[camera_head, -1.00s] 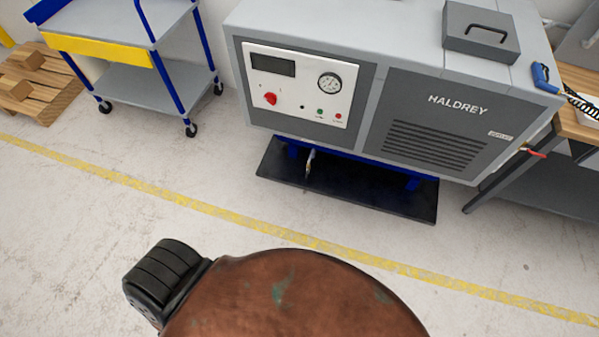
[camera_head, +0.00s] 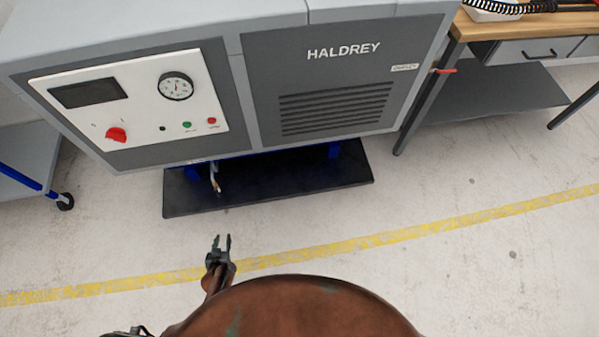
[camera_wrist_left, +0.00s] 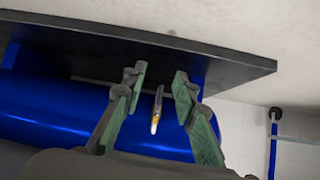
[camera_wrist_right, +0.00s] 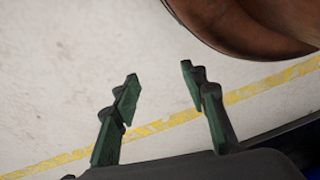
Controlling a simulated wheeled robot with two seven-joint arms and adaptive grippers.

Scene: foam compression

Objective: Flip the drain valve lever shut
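A small drain valve (camera_head: 214,180) hangs under the grey HALDREY machine (camera_head: 262,98), above a black tray (camera_head: 300,180). In the left wrist view the valve (camera_wrist_left: 157,108) shows with a yellowish tip, against a blue tank (camera_wrist_left: 60,95). Its lever position is too small to tell. My left gripper (camera_head: 221,243) is open and empty, in front of the tray. In the left wrist view my left gripper (camera_wrist_left: 160,85) has the valve in line between its fingers, apparently beyond them. My right gripper (camera_wrist_right: 157,85) is open and empty over bare floor.
A red handle (camera_head: 445,71) sticks out at the machine's right side. A workbench (camera_head: 540,22) stands at the right and a blue-legged cart (camera_head: 28,165) at the left. The floor in front, with a yellow line (camera_head: 420,231), is clear.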

